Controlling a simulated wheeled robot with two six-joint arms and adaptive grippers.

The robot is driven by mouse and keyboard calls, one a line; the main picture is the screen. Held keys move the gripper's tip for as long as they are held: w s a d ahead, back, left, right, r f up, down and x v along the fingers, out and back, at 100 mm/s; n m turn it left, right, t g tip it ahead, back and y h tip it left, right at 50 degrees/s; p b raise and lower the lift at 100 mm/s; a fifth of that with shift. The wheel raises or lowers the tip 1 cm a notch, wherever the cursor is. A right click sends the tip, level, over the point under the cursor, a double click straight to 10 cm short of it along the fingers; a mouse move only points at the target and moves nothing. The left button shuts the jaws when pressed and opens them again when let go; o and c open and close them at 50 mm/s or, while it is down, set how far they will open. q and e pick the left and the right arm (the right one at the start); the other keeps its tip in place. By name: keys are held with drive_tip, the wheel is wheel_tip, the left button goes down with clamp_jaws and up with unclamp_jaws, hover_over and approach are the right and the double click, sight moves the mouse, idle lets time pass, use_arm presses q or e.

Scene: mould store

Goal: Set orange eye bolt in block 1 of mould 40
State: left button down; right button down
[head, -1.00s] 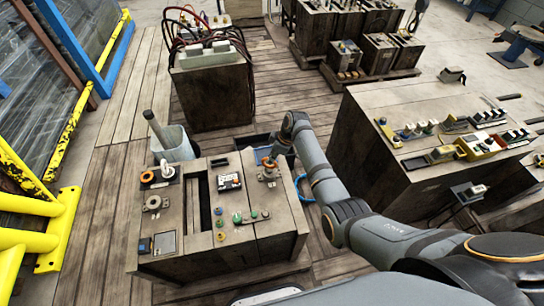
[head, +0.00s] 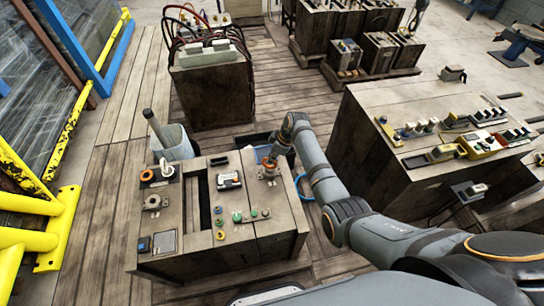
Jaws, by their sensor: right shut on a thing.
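The near mould (head: 265,230) is a worn wooden-looking block assembly with a dark slot between its left and right parts; no number is legible. My right gripper (head: 268,170) points down at the far right corner of its top. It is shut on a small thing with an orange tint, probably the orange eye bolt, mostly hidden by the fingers. I cannot tell whether it is seated or just above the surface. An orange ring (head: 147,176) stands at the top left, beside a white hook-like piece (head: 165,168). My left gripper is out of view.
Small green and orange knobs and a black-and-white device (head: 229,180) sit on the mould's top. A grey bucket (head: 176,145) stands behind it at left. A larger block (head: 375,150) with several fittings is to the right. Yellow rails (head: 40,215) stand at far left.

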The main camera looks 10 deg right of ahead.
drive_tip(key=shift+w+r, duration=0.1)
drive_tip(key=c, duration=1.3)
unclamp_jaws()
drive_tip(key=shift+o, duration=0.2)
drive_tip(key=v, duration=1.2)
